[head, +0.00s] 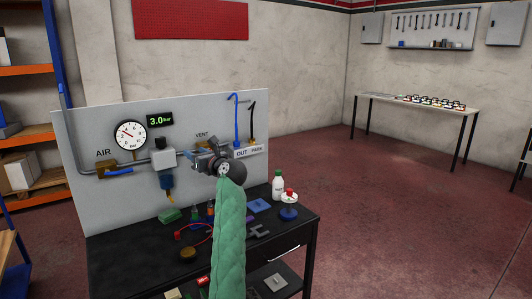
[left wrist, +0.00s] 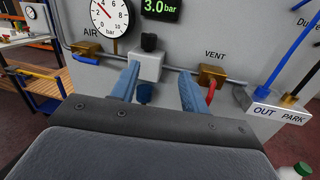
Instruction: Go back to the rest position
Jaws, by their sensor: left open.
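My left gripper (head: 184,154) is raised in front of the grey panel (head: 95,200), with my green-sleeved arm below it. In the left wrist view its two blue fingers (left wrist: 159,88) stand apart with nothing between them. Beyond them is the white regulator block (left wrist: 147,66) with a black knob on top; I cannot tell the exact gap to it. The brass VENT valve (left wrist: 212,76) with a red handle is just right of the fingers. My right gripper is not in view.
The pressure gauge (head: 130,135) and a 3.0 bar display (head: 160,120) are on the panel. The OUT/PARK holder (head: 249,151) has blue and black hooked tubes. A white bottle (head: 278,186) and small items stand on the black table (head: 125,260). Floor to the right is clear.

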